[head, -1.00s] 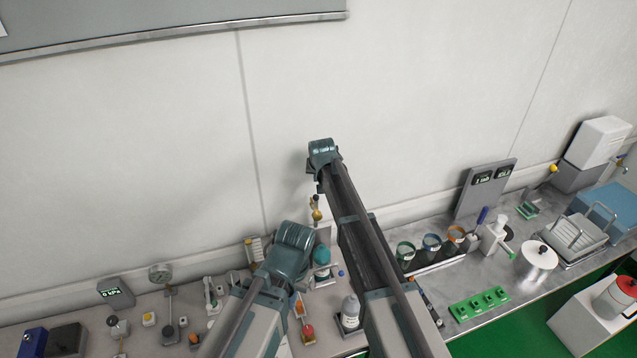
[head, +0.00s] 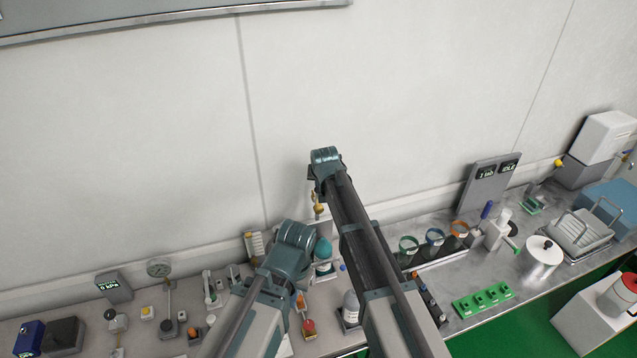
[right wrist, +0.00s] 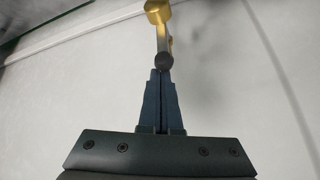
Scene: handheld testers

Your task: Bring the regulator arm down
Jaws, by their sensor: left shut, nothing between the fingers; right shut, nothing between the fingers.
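The regulator arm, as it appears, is a slim lever with a dark ball end (right wrist: 164,61) and a brass-coloured knob (right wrist: 158,10) in the right wrist view. In the head view its brass part (head: 318,208) shows just below my right gripper (head: 316,188). My right gripper's fingers (right wrist: 161,76) are shut and empty in the right wrist view, with their tips right at the dark ball; I cannot tell whether they touch. My left gripper (head: 297,238) is lower and to the left in the head view; its fingers are mostly hidden, and it holds nothing I can see.
My two arms cover the bench middle. The wall stands close behind.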

